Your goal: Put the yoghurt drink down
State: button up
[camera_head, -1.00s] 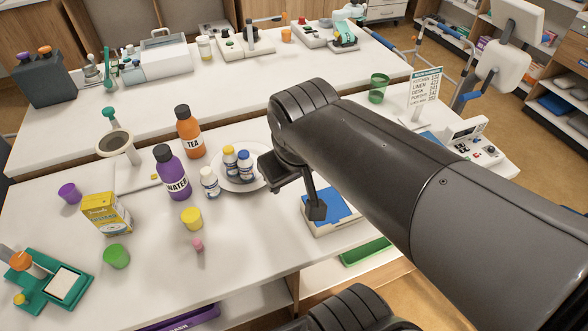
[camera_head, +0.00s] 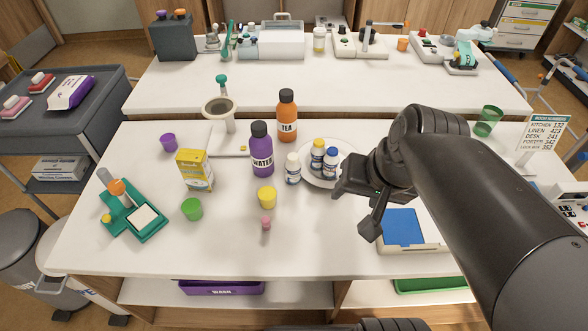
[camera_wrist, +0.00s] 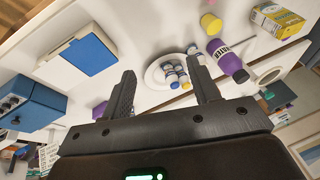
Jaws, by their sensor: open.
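My gripper (camera_head: 357,207) is open and empty above the table, to the right of and in front of a white plate (camera_head: 338,184). The wrist view also shows its spread fingers (camera_wrist: 160,76) with nothing held between them. Two small white bottles with blue labels stand on the plate, one at its left (camera_head: 317,155) and one beside it (camera_head: 330,163). A third, similar bottle (camera_head: 293,168) with a white cap stands at the plate's left edge. The labels are too small to read, so I cannot tell which is the yoghurt drink.
A purple WATER bottle (camera_head: 262,152), orange TEA bottle (camera_head: 287,118), yellow carton (camera_head: 194,170) and yellow cup (camera_head: 267,196) stand left of the plate. A blue-topped box (camera_head: 404,228) lies right of my gripper. The front-left white tabletop (camera_head: 200,245) is clear.

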jog(key=w+a+f+m+g+y, duration=0.35)
jog(key=a+m+y, duration=0.2)
jog(key=a, duration=0.25)
jog(key=m+t+y, duration=0.6)
jog(key=m+t, duration=0.6)
jog(key=m, duration=0.7)
send_over(293, 169)
jog(key=s+d, duration=0.2)
jog(key=d, duration=0.2)
notch_tip(293, 169, down, 5)
notch_tip(293, 169, down, 8)
jog(key=shift+g, duration=0.25)
jog(key=x, duration=0.7)
jog(key=shift+w+a, duration=0.1)
jog(key=shift+w, duration=0.25)
grip_shut()
